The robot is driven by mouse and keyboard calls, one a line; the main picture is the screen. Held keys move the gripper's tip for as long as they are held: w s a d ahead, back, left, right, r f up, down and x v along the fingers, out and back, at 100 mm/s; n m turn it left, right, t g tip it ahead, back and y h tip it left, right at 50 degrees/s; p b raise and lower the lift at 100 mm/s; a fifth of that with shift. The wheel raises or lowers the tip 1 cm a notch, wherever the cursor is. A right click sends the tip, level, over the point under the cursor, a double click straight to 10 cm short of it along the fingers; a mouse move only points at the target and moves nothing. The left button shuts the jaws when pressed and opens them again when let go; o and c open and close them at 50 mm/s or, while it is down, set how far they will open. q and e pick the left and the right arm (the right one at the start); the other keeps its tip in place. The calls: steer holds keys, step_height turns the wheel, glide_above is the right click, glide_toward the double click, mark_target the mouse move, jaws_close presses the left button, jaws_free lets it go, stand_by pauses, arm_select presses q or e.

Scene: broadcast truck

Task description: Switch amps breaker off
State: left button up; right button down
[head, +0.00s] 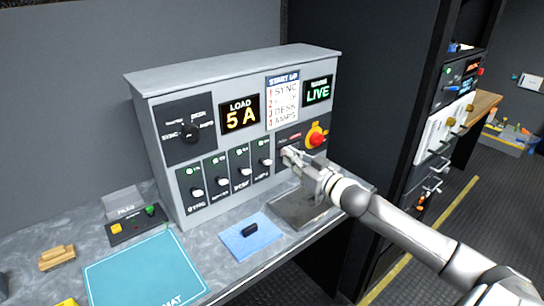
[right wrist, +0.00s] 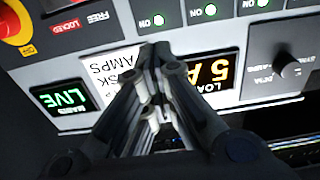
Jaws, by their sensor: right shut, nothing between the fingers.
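The amps breaker (head: 266,161) is the rightmost of the row of breakers on the grey power panel (head: 235,73). Its green lamp is lit, and its white-tipped lever shows just left of my right gripper (head: 288,155). My right gripper is shut and empty, in front of the panel between the amps breaker and the red knob. In the right wrist view, its closed fingers (right wrist: 160,62) cover part of the panel, and the breaker levers do not show there. The load display (head: 240,115) reads 5 A. My left gripper is not in view.
A red knob on a yellow plate (head: 316,137) is right of my gripper. A rotary selector (head: 189,131) is at the panel's upper left. A blue pad (head: 251,237) with a dark piece, and a teal mat (head: 146,272), lie on the counter.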

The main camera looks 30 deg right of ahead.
steer(key=p, duration=0.3)
glide_above(266, 162)
steer(key=d, duration=0.1)
steer(key=shift+s+r, duration=0.15)
steer(key=shift+s, duration=0.25)
steer(key=f, duration=0.3)
steer(key=shift+s+f, duration=0.1)
steer(key=shift+s, duration=0.15)
steer(key=shift+s+f, duration=0.25)
steer(key=shift+f, duration=0.2)
